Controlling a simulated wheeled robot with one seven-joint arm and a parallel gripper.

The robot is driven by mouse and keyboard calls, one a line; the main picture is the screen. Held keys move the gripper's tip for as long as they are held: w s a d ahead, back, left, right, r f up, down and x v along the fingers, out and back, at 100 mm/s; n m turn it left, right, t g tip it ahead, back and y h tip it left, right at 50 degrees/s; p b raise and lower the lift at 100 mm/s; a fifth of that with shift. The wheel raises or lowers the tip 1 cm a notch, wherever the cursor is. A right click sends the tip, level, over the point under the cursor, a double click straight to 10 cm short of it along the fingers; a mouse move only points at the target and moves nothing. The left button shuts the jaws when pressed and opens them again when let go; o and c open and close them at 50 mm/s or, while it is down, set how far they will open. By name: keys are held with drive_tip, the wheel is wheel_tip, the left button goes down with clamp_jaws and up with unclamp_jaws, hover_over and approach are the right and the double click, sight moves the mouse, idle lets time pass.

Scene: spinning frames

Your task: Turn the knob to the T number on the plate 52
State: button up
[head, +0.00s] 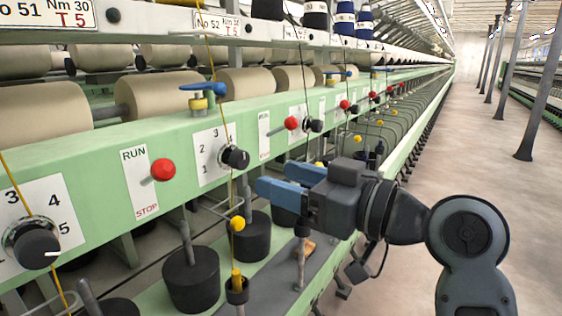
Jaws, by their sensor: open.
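My gripper (276,178) has blue fingers, is open and empty, and points left. It is to the right of the knob, slightly lower, and apart from it.
A red lever (163,170) on a RUN/STOP plate (140,184) is left of the dial. Another red lever (291,123) is to the right. A yellow thread (222,105) runs down past the dial. Black cylinders (191,280) stand below. The aisle floor (475,150) is clear.

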sight(244, 162)
drive_tip(key=shift+r+p+x, duration=0.15)
drive_tip(key=shift+p+x, duration=0.3)
drive_tip(key=shift+x, duration=1.5)
drive_tip(key=shift+r+p+x, duration=0.2)
drive_tip(key=shift+p+x, duration=0.25)
drive_tip(key=shift+x, duration=1.5)
drive_tip(key=shift+w, duration=0.1)
drive_tip(key=shift+c, duration=0.4)
drive_tip(key=c, duration=0.9)
drive_tip(key=shift+c, duration=0.2)
